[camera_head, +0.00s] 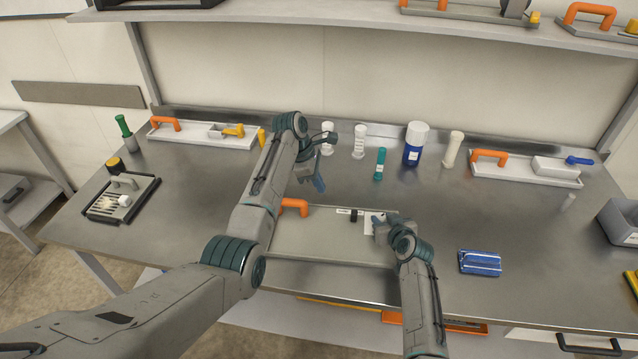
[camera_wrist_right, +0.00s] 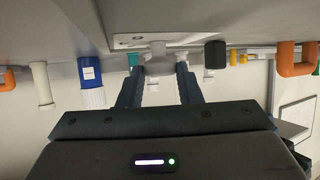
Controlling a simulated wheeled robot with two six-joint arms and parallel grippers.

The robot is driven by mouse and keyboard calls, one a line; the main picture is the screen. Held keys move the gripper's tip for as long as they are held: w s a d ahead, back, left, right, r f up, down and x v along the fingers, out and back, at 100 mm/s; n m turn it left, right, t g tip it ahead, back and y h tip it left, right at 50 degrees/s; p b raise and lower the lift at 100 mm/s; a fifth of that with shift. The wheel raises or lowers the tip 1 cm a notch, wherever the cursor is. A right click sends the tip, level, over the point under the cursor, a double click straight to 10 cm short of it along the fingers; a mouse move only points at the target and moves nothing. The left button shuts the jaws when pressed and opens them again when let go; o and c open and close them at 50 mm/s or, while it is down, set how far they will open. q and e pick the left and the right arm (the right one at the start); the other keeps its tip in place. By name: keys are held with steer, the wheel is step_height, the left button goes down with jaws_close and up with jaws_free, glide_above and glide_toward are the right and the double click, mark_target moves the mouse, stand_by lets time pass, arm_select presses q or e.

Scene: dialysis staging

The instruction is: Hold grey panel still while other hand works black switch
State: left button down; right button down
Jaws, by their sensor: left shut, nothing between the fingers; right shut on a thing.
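The grey panel (camera_head: 330,240) lies flat at the front middle of the bench, with an orange handle (camera_head: 294,206) at its far left corner. A small black switch (camera_head: 354,215) stands near its far edge; it also shows in the right wrist view (camera_wrist_right: 215,54). My right gripper (camera_head: 378,228) is at the panel's right part. In the right wrist view it is shut on a light grey fitting (camera_wrist_right: 158,66) beside the black switch. My left gripper (camera_head: 319,184) is shut and empty beyond the panel's far edge, apart from the switch.
Several bottles and tubes stand behind the panel, including a blue bottle (camera_head: 413,145) and a teal tube (camera_head: 380,164). White trays lie at back left (camera_head: 195,140) and back right (camera_head: 525,175). A blue pack (camera_head: 480,262) lies right of my right arm. Bare bench surrounds it.

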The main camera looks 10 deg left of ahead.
steer(key=c, duration=0.7)
jaws_free()
steer(key=shift+p+v, duration=1.2)
steer(key=shift+v, duration=0.25)
steer(key=shift+p+v, duration=1.6)
steer(key=shift+v, duration=1)
